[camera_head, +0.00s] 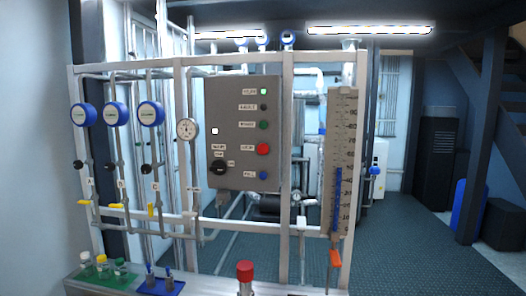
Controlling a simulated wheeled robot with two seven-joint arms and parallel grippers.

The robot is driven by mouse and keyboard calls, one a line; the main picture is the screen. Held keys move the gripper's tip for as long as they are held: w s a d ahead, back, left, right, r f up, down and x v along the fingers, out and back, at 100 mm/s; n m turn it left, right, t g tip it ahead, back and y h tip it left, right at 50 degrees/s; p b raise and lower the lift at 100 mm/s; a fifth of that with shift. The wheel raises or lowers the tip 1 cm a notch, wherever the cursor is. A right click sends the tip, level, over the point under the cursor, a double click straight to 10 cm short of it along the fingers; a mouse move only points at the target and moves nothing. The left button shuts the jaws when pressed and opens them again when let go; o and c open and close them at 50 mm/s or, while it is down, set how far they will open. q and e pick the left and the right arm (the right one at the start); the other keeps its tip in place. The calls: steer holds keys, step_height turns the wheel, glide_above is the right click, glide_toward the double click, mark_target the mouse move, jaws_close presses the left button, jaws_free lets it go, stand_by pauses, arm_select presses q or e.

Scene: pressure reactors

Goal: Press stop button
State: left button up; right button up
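A grey control panel (213,100) hangs on the metal frame in the middle of the camera_head view. On its right side is a column of small round lamps or buttons with label plates. The red one (263,149) sits below a green one (264,125) and above a blue one (263,175). The label beside the red one is too small to read surely. A black rotary knob (218,167) is at the panel's lower left. Neither of my grippers is in view, and nothing covers the panel's buttons.
A red-topped cylinder (245,272) stands on the ledge below the panel. Capped bottles on a green tray (82,282) and a blue tray (160,288) are at lower left. A graduated scale (342,150) stands right of the panel. Green floor (425,250) is open at right.

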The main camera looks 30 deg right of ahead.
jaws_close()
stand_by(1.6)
